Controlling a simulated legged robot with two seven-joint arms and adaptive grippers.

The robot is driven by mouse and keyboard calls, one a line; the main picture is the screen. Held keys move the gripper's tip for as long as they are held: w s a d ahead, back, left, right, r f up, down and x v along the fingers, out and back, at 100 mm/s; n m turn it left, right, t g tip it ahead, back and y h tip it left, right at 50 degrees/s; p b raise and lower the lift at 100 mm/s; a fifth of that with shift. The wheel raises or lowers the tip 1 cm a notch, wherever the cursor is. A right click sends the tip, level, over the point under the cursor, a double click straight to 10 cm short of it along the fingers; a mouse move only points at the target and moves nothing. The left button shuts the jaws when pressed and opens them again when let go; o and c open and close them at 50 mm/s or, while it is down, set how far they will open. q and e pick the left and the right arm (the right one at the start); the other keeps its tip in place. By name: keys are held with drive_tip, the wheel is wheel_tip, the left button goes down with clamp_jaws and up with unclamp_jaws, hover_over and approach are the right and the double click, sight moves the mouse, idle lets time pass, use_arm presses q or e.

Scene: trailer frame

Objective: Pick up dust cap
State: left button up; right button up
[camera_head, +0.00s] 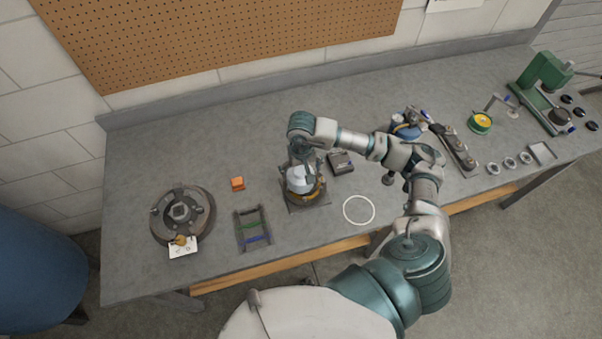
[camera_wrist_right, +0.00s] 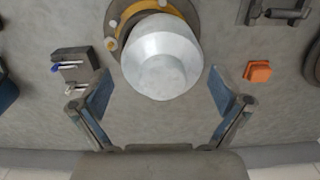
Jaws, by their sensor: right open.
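The dust cap, a silver-grey rounded cup shape (camera_wrist_right: 162,64), sits on a round hub with a yellow-orange ring (camera_wrist_right: 184,12). In the head view the cap (camera_head: 299,182) shows at the middle of the bench, partly covered by my right arm. My right gripper (camera_wrist_right: 160,90) is open, with one blue-padded finger on each side of the cap. Gaps show between the fingers and the cap. In the head view the right gripper (camera_head: 300,168) is above the hub, its fingers mostly hidden. My left gripper is not in view.
An orange block (camera_head: 238,184), a dark rack (camera_head: 253,229) and a brake drum (camera_head: 183,214) lie to the left on the bench (camera_head: 250,120). A dark grey block (camera_head: 341,162) is close right of the hub. A white ring (camera_head: 359,209) marks clear bench.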

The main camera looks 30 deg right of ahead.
wheel_tip(320, 180, down, 4)
drive_tip(key=shift+w+a+f+p, duration=0.1)
drive_tip(key=shift+w+p, duration=0.05)
drive_tip(key=shift+p, duration=0.25)
drive_tip(key=c, duration=1)
